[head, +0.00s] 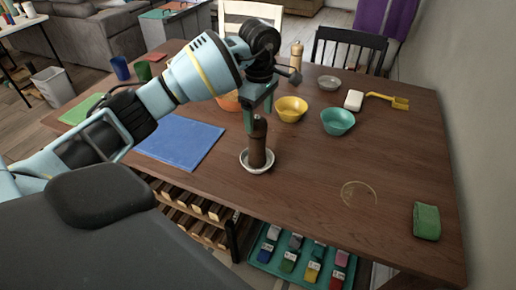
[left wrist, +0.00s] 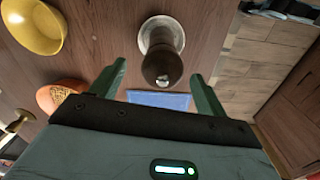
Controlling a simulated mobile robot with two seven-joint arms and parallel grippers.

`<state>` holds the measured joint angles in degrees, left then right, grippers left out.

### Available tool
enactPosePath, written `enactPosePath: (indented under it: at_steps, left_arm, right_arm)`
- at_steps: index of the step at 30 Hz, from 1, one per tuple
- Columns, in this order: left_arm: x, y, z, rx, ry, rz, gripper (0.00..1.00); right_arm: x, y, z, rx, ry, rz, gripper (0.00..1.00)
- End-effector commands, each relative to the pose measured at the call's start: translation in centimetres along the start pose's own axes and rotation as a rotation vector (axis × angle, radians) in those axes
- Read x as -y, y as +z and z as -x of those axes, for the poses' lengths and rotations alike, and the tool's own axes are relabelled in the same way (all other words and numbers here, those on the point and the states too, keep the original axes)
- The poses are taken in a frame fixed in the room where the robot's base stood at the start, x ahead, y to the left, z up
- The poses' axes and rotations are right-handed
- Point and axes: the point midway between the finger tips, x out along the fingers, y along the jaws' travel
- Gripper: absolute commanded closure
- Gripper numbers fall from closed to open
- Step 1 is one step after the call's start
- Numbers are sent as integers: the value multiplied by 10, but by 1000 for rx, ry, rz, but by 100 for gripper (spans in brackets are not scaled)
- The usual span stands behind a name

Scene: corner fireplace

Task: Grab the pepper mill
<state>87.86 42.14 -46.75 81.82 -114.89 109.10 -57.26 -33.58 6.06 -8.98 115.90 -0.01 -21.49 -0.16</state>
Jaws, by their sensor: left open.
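A dark brown pepper mill (head: 258,146) stands upright in a small white dish (head: 248,167) on the wooden table in the head view. My left gripper (head: 257,112) is above it, pointing down, with its fingers at about the height of the mill's top. In the left wrist view the pepper mill (left wrist: 162,66) is seen from above, between and just beyond the two open green fingers (left wrist: 158,75). The fingers look apart from it, and nothing is held. The dish (left wrist: 157,24) shows behind it. My right gripper is out of view.
A yellow bowl (head: 291,109), a teal bowl (head: 338,121) and an orange bowl (head: 229,101) stand behind the mill. A blue placemat (head: 180,143) lies to its left. A lighter mill (head: 296,54) stands at the back. A green cloth (head: 427,221) lies at right.

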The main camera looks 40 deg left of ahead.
Motion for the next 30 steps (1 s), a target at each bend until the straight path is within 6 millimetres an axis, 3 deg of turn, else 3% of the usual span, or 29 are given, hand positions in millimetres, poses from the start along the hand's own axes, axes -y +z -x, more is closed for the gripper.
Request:
enactPosePath:
  at_steps: [5,11,21,30]
  left_arm:
    - [1,0,-19,2,-3,-1,25]
    - [1,0,-24,2,-2,-1,25]
    - [5,-4,-67,3,-2,-1,25]
    - [4,-4,-73,2,0,-1,25]
  right_arm:
    - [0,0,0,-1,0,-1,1]
    - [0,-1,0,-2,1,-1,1]
    - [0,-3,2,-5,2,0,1]
    - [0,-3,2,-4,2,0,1]
